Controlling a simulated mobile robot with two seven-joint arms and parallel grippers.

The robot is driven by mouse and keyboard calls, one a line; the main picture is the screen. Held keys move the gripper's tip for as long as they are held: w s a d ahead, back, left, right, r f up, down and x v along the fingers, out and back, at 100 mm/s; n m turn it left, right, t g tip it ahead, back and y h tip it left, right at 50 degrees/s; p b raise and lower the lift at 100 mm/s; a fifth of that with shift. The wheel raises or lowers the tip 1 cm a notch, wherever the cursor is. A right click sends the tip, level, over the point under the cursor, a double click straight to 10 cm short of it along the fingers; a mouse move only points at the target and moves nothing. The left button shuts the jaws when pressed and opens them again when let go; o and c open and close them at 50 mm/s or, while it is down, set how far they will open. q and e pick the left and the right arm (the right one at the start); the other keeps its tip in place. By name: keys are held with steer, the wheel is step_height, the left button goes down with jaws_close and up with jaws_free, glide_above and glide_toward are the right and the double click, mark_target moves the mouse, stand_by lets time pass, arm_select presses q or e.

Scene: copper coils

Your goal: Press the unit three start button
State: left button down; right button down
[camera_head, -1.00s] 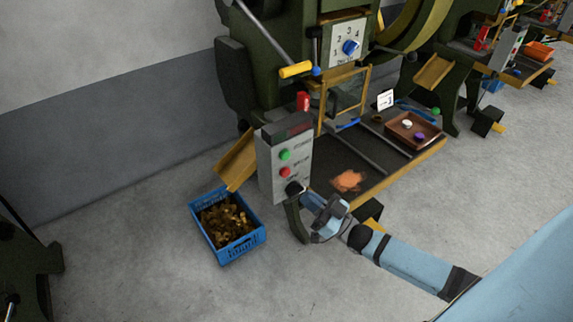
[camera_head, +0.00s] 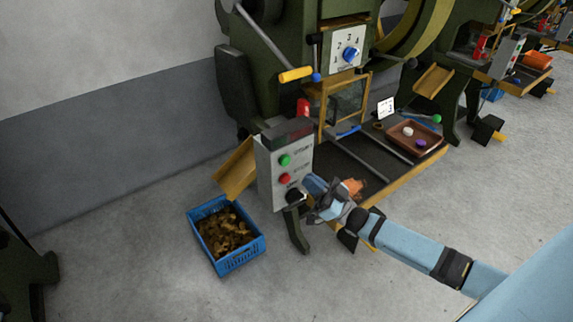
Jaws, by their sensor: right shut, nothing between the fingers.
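A grey control box (camera_head: 270,181) stands at the front of the green press, with a green button (camera_head: 285,160), a red button (camera_head: 285,179) below it and a black knob (camera_head: 293,196) lowest. The labels beside the buttons are too small to read. A card (camera_head: 386,107) on the press bed seems to carry a 3. My right gripper (camera_head: 314,212) is shut and empty, just right of the box's lower part near the black knob. I cannot tell whether it touches the box. My left gripper is out of view.
A blue crate (camera_head: 258,250) of copper-coloured pieces sits on the floor below a yellow chute (camera_head: 234,170). A yellow-handled lever (camera_head: 296,74) and a dial (camera_head: 349,54) are above the box. A brown tray (camera_head: 414,149) lies on the bed. Open floor lies in front.

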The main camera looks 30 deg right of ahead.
mark_target(285, 161)
steer(key=w+b, duration=0.1)
steer(key=w, duration=0.1)
steer(key=w+b, duration=0.1)
steer(key=w, duration=0.2)
steer(key=shift+w+a, duration=0.2)
steer(key=shift+w, duration=0.15)
stand_by(0.3)
steer(key=shift+w+f, duration=0.1)
steer(key=shift+w, duration=0.05)
stand_by(1.4)
steer(key=shift+w, duration=0.3)
steer(key=shift+w+a+b, duration=0.1)
steer(key=shift+w+b, duration=0.3)
steer(key=shift+w, duration=0.05)
stand_by(0.6)
steer(key=shift+s, duration=0.1)
steer(key=shift+s+p, duration=0.45)
steer(key=shift+s, duration=0.35)
